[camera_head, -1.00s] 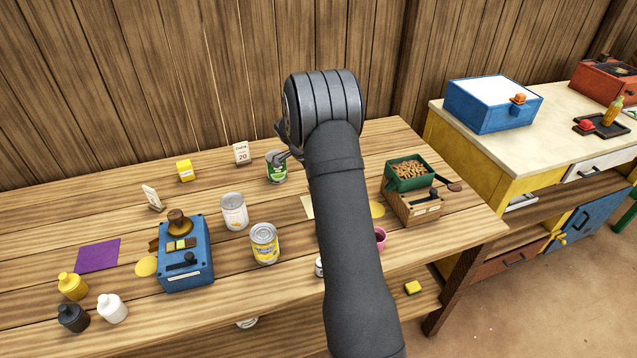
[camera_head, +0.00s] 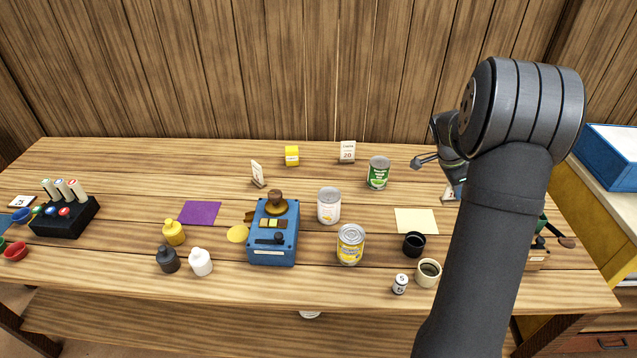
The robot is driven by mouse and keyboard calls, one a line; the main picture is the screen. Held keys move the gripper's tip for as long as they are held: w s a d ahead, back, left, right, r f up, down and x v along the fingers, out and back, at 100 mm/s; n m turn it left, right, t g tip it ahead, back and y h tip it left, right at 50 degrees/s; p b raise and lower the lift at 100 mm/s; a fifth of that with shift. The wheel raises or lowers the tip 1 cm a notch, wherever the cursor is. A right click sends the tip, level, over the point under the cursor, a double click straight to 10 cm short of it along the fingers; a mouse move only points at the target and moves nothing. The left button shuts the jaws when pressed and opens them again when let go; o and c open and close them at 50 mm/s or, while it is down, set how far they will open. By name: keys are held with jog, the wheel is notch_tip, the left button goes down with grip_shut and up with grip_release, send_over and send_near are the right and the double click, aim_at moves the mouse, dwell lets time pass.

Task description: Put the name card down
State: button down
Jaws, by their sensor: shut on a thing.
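My gripper (camera_head: 424,162) is at the back right of the table, right of the green-labelled can (camera_head: 378,173). Its jaws are shut, but what lies between them is too small to see clearly. A small pale card (camera_head: 448,194) shows just below my wrist, partly hidden by my arm; I cannot tell whether it touches the table. A white calendar card marked 20 (camera_head: 347,152) stands near the wall.
A pale yellow sheet (camera_head: 416,221) lies in front of my gripper, with a black cup (camera_head: 413,244) nearby. The left back of the table is clear.

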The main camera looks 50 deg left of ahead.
jog(key=s+a+n+y, duration=0.2)
jog(key=s+a+n, duration=0.3)
jog(key=a, duration=0.7)
jog(key=s+a+n+y, duration=0.2)
jog(key=s+a+n, duration=0.3)
jog(key=a, duration=0.6)
jog(key=s+a+n+y, duration=0.2)
jog(key=s+a+n, duration=0.3)
jog(key=a, duration=0.7)
jog(key=shift+n, duration=0.8)
jog(key=s+a+f, duration=0.1)
jog(key=a+f, duration=0.1)
jog(key=a, duration=0.1)
jog(key=s+a+f, duration=0.2)
jog(key=a, duration=0.1)
jog(key=s+a+f, duration=0.1)
jog(key=a+f, duration=0.1)
jog(key=a, duration=0.1)
jog(key=shift+s+a+f, duration=0.2)
jog(key=shift+s+a, duration=0.05)
jog(key=shift+s, duration=0.15)
jog(key=shift+s+a+f, duration=0.15)
jog(key=shift+a+f, duration=0.1)
jog(key=shift+f, duration=1.9)
jog(key=c, duration=2)
grip_release()
jog(key=shift+f, duration=0.15)
jog(key=o, duration=0.4)
jog(key=shift+o, duration=0.2)
